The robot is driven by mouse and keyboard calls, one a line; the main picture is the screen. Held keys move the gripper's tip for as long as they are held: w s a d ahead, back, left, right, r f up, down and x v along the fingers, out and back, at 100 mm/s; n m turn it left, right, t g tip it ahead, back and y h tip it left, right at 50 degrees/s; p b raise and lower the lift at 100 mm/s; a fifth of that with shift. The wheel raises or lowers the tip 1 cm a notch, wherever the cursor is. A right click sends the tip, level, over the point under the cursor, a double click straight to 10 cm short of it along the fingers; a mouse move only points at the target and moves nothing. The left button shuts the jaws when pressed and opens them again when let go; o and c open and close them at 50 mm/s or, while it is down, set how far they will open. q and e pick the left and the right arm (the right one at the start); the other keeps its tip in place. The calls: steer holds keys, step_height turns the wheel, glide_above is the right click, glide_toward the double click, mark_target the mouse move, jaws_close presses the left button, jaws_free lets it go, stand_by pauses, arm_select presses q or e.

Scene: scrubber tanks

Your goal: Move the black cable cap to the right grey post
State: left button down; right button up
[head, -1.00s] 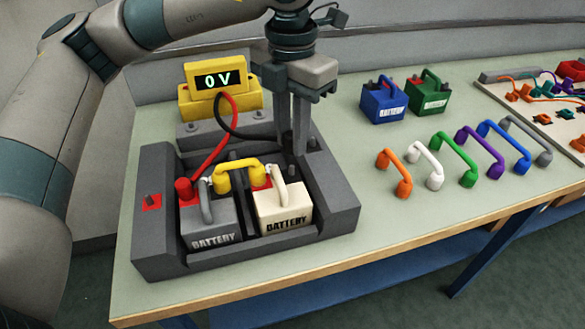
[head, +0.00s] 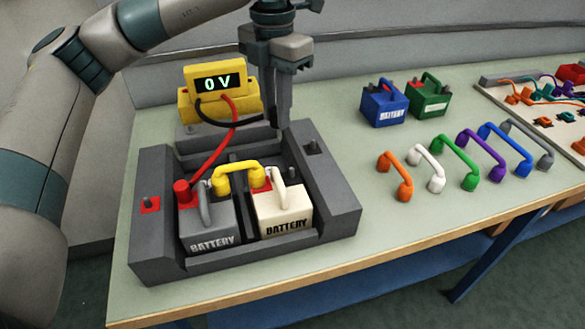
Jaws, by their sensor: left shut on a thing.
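My left gripper (head: 280,122) points down over the back right part of the dark grey battery tray (head: 335,208). It is shut, and the black cable (head: 222,121) runs from the yellow meter to its fingertips. The black cap itself is mostly hidden between the fingers. A short grey post (head: 312,147) stands bare on the tray's right wall, to the right of and below the fingertips. Another post (head: 147,202) stands on a red patch on the left wall. My right gripper is not in view.
The yellow meter (head: 216,82) reads 0 V. The tray holds a grey battery (head: 208,232) with a red cap (head: 182,191), and a white battery (head: 283,212); a yellow jumper (head: 238,168) spans them. Blue (head: 384,106) and green (head: 429,99) batteries and several coloured jumpers stand right.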

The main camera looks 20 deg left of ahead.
arm_select(q)
steer(key=w+a+p, duration=0.4)
steer(key=w+a, duration=0.6)
steer(key=w, duration=0.3)
steer(key=shift+w, duration=0.15)
stand_by(0.4)
steer(key=shift+f+b, duration=1.35)
steer(key=shift+f, duration=2.2)
